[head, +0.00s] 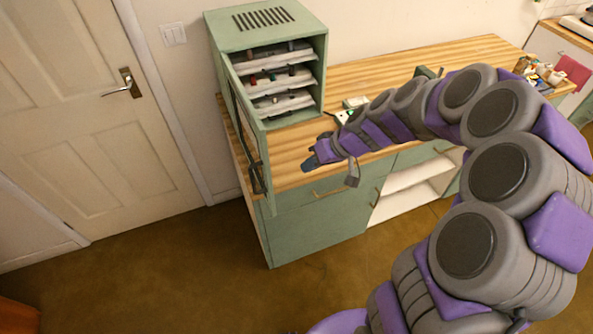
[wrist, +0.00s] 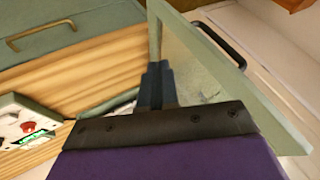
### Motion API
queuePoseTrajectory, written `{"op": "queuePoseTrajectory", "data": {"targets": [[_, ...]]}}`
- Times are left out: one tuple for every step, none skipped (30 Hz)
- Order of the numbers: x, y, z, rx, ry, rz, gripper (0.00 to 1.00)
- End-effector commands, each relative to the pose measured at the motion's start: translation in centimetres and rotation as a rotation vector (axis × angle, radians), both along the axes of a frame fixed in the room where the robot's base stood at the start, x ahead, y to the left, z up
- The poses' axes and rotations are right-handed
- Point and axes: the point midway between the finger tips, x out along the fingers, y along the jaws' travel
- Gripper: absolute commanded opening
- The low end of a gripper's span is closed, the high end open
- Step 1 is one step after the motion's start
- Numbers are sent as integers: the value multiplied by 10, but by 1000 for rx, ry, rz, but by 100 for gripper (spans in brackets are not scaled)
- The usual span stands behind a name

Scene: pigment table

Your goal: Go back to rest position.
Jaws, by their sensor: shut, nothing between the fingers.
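My gripper (head: 311,161) is shut and empty in the head view. It is above the wooden counter near its front edge, to the right of the open door of the green cabinet (head: 226,42). In the wrist view, the shut dark fingers of my gripper (wrist: 157,84) point toward the green-framed door (wrist: 196,50). Whether the fingertips touch the door cannot be told. My arm reaches in from the right of the head view.
The green cabinet holds shelves with small coloured items (head: 284,77). A small white device (head: 356,102) sits on the wooden counter (head: 400,65). Small jars (head: 540,72) stand at the counter's far right. A closed white door (head: 75,100) is at left. The brown floor (head: 180,275) in front is clear.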

Motion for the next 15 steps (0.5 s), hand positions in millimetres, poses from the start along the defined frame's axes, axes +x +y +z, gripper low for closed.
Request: {"op": "queuePoseTrajectory", "data": {"targets": [[-2,-3,12,-3,-5,-1,0],[-3,-6,17,-5,-4,-2,0],[-4,-8,23,-6,-3,0,0],[-6,-9,26,-7,-1,1,0],[-7,-10,30,-9,-1,2,0],[-8,-12,34,-10,1,2,0],[-8,-13,37,-11,0,1,0],[-9,-15,40,-11,0,1,0],[-9,-18,43,-11,-1,1,0],[-10,-20,45,-10,0,1,0],[-10,-23,46,-8,0,0,0],[-11,-26,48,-7,0,1,0],[-11,-29,49,-5,1,2,0],[-12,-31,50,-4,1,2,0],[-12,-33,50,-3,2,3,0]]}}
